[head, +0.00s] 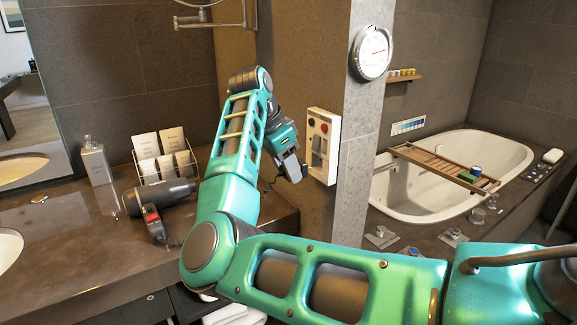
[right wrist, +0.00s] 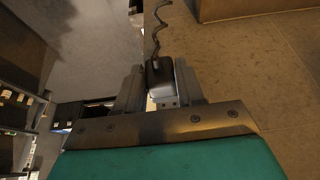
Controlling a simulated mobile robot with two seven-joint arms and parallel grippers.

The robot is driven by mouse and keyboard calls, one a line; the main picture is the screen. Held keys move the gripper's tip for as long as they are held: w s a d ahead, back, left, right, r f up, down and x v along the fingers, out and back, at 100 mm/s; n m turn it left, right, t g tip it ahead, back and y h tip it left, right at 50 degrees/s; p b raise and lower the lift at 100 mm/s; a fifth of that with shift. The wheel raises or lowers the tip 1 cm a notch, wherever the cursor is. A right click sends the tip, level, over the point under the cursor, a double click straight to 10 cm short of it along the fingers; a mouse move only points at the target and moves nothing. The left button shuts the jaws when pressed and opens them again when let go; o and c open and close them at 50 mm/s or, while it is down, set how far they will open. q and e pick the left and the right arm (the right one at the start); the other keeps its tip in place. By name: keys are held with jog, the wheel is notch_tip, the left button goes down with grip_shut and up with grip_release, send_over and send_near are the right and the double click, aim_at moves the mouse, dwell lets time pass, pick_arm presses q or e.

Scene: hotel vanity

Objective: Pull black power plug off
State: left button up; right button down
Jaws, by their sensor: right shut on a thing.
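The black power plug (right wrist: 159,72) shows in the right wrist view between the two fingers of my right gripper (right wrist: 160,85), with a coiled dark cord (right wrist: 157,25) running up from it. My right gripper (head: 296,170) is shut on the plug, close beside the white wall panel (head: 329,118) with a red button. In the head view the gripper hides the plug, and I cannot tell whether the plug still touches a socket. My left gripper is not in view.
A dark hair dryer (head: 165,194) lies on the brown counter (head: 75,240). A soap bottle (head: 97,162) and a wire rack of white cards (head: 160,160) stand behind it. The bathtub (head: 410,190) is at the right.

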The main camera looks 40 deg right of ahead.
jog(key=v, duration=0.9)
jog(key=shift+d, duration=0.3)
dwell(0.4)
jog(key=shift+w, duration=0.1)
